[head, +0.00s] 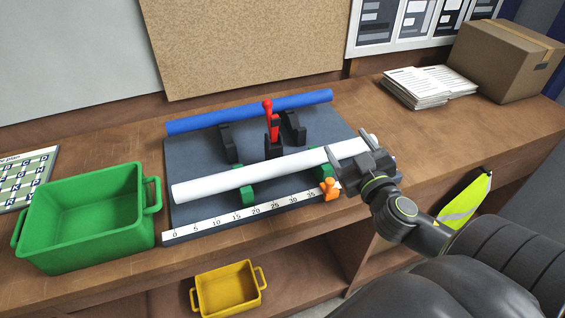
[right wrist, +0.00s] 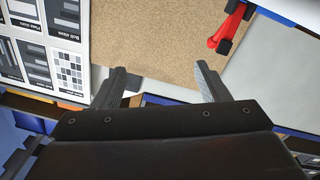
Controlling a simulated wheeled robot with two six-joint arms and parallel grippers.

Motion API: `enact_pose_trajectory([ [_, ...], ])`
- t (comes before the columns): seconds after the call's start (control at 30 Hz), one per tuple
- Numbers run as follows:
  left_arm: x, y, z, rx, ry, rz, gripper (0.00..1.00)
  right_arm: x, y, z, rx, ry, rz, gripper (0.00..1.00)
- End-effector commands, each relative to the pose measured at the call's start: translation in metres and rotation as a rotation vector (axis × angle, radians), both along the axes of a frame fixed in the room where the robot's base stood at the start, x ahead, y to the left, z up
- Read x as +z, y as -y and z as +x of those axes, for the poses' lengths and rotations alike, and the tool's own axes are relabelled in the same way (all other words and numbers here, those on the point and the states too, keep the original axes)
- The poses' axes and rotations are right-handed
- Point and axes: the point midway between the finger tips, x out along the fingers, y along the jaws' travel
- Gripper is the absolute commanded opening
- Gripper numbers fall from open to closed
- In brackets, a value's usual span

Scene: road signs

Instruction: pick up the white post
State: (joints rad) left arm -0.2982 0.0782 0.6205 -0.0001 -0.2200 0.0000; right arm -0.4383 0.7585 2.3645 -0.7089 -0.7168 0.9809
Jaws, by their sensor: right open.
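The white post (head: 250,173) lies across two green supports (head: 246,195) on the grey board, its right end slightly farther back than its left. My right gripper (head: 362,166) is at the post's right end in the head view and covers part of it; I cannot tell whether it touches. In the right wrist view its two fingers (right wrist: 162,88) are apart with nothing between them. I cannot make out the white post in that view. My left gripper is not in view.
A blue post (head: 250,111) rests on black supports behind, with a red lever (head: 272,125) between. A ruler (head: 245,216) with an orange slider (head: 329,189) runs in front. A green crate (head: 85,225) stands left; papers (head: 428,86) and a cardboard box (head: 503,60) stand right.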

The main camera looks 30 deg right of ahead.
Motion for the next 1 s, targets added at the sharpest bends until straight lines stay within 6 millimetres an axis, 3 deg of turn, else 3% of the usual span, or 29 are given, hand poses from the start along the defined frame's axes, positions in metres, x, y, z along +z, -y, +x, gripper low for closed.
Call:
enact_pose_trajectory([
  [0.1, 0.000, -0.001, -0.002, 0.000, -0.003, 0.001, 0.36, 0.043, -0.027, 0.018, 0.220, 0.119, -0.087, 0.68],
  [0.23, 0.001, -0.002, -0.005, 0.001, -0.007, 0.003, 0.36, 0.073, -0.067, 0.026, 0.507, 0.160, -0.178, 0.68],
  [0.37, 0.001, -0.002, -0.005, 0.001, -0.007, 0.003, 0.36, 0.079, -0.104, 0.025, 0.780, 0.080, -0.275, 0.68],
  [0.5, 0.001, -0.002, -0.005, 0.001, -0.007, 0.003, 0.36, 0.064, -0.123, 0.019, 0.997, -0.127, -0.393, 0.68],
  [0.63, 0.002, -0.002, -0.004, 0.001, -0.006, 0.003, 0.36, 0.044, -0.115, 0.015, 1.083, -0.393, -0.515, 0.68],
  [0.8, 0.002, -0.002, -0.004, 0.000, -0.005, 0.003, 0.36, 0.032, -0.080, 0.015, 1.023, -0.697, -0.649, 0.68],
  [1.0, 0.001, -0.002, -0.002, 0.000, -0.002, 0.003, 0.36, 0.033, -0.052, 0.019, 0.921, -0.853, -0.719, 0.68],
])
